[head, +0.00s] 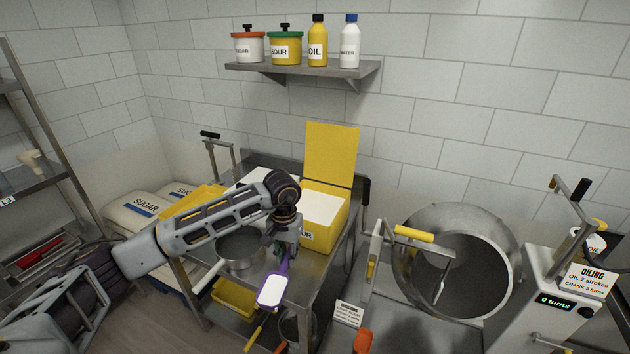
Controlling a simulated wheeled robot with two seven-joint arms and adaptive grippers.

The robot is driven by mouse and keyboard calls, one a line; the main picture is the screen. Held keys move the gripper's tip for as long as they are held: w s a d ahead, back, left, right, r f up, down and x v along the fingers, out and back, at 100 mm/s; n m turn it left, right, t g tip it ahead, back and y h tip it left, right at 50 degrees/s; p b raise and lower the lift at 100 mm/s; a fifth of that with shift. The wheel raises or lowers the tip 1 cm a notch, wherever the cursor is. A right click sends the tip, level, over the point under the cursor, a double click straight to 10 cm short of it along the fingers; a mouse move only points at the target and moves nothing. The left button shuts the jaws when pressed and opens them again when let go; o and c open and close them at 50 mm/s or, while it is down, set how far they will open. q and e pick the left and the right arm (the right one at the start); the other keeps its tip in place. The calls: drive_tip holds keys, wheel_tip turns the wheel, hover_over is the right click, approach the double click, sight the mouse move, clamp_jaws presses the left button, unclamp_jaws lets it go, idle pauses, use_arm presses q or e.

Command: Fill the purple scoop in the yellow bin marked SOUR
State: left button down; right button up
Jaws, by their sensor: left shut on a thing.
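The purple scoop (259,296) hangs in front of the steel table, below my left gripper (281,252). Its handle runs up into the jaws, which are shut on it. Its face shows bright white inside the purple rim; I cannot tell whether that is a load or its own surface. The yellow bin (326,239) stands on the table just behind and right of my left gripper. Its lid is raised, and white stuff fills it near the rim. My arm hides part of its label; only "UR" shows. My right gripper is not in view.
A steel pan (240,247) sits left of the scoop. A second yellow bin (202,199) is partly behind my left arm. A large steel drum (458,262) stands to the right. A yellow tub (236,298) is on the lower shelf. A wall shelf (303,70) holds containers.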

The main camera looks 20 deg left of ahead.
use_arm(q)
drive_tip(key=shift+r, duration=1.05)
